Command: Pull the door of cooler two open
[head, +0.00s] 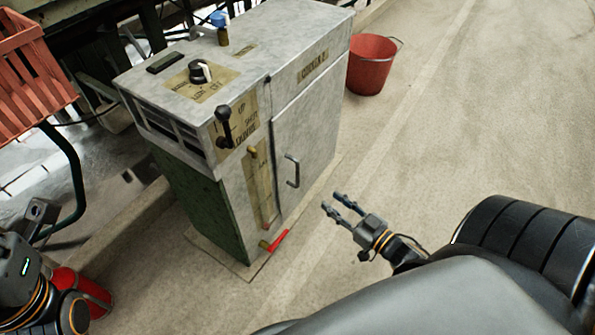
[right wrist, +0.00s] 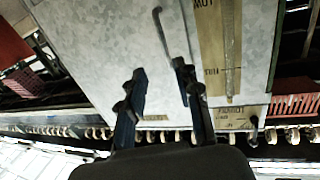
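Cooler two (head: 235,115) is a grey metal cabinet labelled "COOLER 2" with a green lower side. Its door (head: 315,125) looks shut, with a dark upright bar handle (head: 292,170) near its left edge. The handle (right wrist: 161,35) also shows in the right wrist view, just beyond the fingertips. My right gripper (head: 332,202) is open and empty, in front of the door, to the right of and below the handle in the head view, apart from it. My left gripper (head: 38,213) shows only partly at the lower left; its fingers cannot be made out.
A red bucket (head: 371,66) stands on the floor behind the cooler. A red-handled valve (head: 276,240) sticks out low at the cooler's front. A red crate (head: 32,72) is at the upper left.

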